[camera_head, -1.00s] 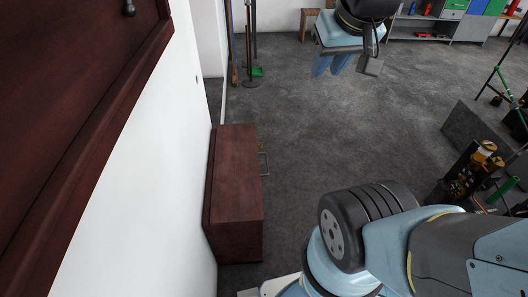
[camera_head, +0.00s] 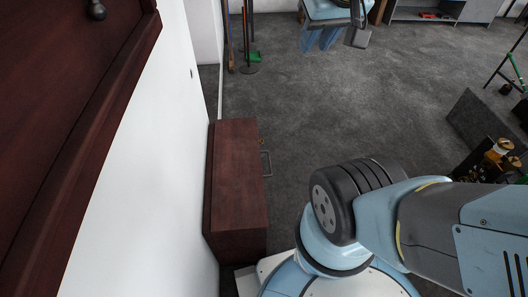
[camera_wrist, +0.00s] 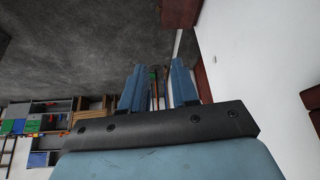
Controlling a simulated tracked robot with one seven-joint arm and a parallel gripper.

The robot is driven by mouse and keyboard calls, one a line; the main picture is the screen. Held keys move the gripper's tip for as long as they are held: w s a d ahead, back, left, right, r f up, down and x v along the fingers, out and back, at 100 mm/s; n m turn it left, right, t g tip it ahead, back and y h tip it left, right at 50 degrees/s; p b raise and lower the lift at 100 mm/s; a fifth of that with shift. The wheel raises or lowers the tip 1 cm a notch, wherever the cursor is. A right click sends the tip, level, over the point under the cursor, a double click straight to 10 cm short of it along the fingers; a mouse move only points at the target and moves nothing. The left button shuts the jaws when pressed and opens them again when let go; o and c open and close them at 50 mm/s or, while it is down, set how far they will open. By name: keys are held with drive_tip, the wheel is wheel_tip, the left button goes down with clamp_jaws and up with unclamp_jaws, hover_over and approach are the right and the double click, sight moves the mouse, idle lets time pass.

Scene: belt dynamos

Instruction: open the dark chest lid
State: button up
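The dark chest (camera_head: 240,170) is a reddish-brown wooden box on the floor against the white wall, left of centre in the head view. Its lid (camera_head: 236,155) lies shut. A metal handle (camera_head: 266,163) sticks out on its right side, with a small brass-coloured piece beside it. My gripper (camera_head: 318,40) is at the top of the head view, well beyond and above the chest, not touching it. In the wrist view my gripper (camera_wrist: 158,68) has two blue fingers apart with nothing between them. A dark red box, probably the chest, is partly visible at the top edge there (camera_wrist: 180,12).
A dark red wooden cabinet (camera_head: 60,80) hangs at the left on the white wall (camera_head: 130,170). Upright tools (camera_head: 245,45) stand by the far wall. Shelves (camera_head: 430,12) are at the back, a brass machine (camera_head: 495,158) at the right. The grey carpet between is clear.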

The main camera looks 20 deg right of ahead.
drive_tip(key=w+d+f+m+g+y, duration=0.1)
drive_tip(key=w+f+m+g+y, duration=0.15)
drive_tip(key=w+f+m, duration=0.4)
drive_tip(key=w+d+f+m+g+y, duration=0.1)
drive_tip(key=w+d+f+m+g, duration=0.15)
drive_tip(key=w, duration=0.65)
drive_tip(key=w+d+f+m+g+y, duration=0.1)
drive_tip(key=w+d+f+m+y, duration=0.1)
drive_tip(key=w+f+m, duration=0.4)
drive_tip(key=w+d+f+m+g+y, duration=0.2)
drive_tip(key=w+f+m, duration=0.1)
drive_tip(key=f, duration=0.6)
drive_tip(key=w+d+f+m+t+y, duration=0.15)
drive_tip(key=f+m, duration=0.35)
drive_tip(key=f, duration=0.5)
drive_tip(key=w+d+f+m+y, duration=0.1)
drive_tip(key=d+f+m+y, duration=0.25)
drive_tip(key=f, duration=0.65)
drive_tip(key=m+t+y, duration=0.3)
drive_tip(key=m+t, duration=0.1)
drive_tip(key=m, duration=0.8)
approach(270, 164)
drive_tip(key=x, duration=1)
drive_tip(key=shift+f, duration=0.35)
clamp_jaws()
